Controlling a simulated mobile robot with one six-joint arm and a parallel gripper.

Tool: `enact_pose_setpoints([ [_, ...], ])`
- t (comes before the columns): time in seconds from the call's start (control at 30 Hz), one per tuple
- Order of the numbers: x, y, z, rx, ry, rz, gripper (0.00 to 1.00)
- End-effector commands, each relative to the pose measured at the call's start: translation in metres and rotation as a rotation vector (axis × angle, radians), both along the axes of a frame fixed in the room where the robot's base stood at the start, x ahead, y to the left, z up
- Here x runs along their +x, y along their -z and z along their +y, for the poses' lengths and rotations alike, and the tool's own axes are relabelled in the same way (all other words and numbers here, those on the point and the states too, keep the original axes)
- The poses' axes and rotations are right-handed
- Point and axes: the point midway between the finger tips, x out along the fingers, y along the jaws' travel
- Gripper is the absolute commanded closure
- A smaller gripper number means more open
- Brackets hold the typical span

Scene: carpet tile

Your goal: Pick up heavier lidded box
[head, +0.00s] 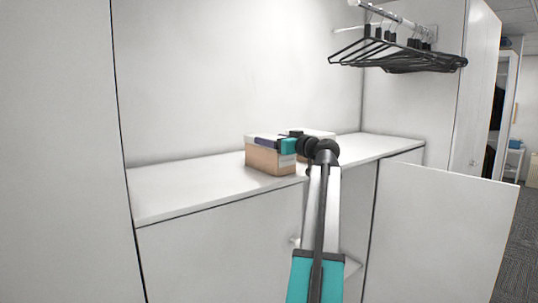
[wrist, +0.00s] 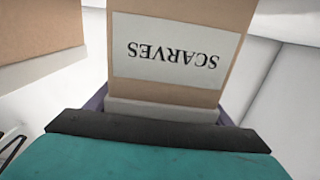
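A brown box with a white lid (head: 270,160) stands on the white counter, close to its front edge. In the wrist view a brown box labelled SCARVES (wrist: 180,82) is right in front of my gripper, its lettering upside down. My gripper (head: 275,142) is at the lid of the left box, with a purple finger along the lid's side. Purple shows on both sides of the lid in the wrist view; whether the fingers press on it I cannot tell. A second box (head: 320,132) stands to the right, partly hidden by my arm; another brown box shows at left in the wrist view (wrist: 40,28).
The white counter (head: 185,185) is bare to the left of the boxes and at its right end. A white cabinet door (head: 440,225) stands open at the front right. Black hangers (head: 400,55) hang from a rail above the right end.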

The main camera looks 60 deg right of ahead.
Motion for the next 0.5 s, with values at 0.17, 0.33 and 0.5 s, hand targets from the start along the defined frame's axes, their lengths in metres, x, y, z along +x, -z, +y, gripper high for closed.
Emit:
enact_pose_setpoints([
  [0.17, -0.0002, -0.0001, 0.0000, 0.000, 0.000, 0.000, 0.76],
  [0.33, -0.0005, -0.0035, 0.0002, -0.001, 0.001, -0.006, 0.88],
  [0.5, -0.0005, -0.0034, 0.0000, -0.001, 0.001, -0.006, 0.88],
])
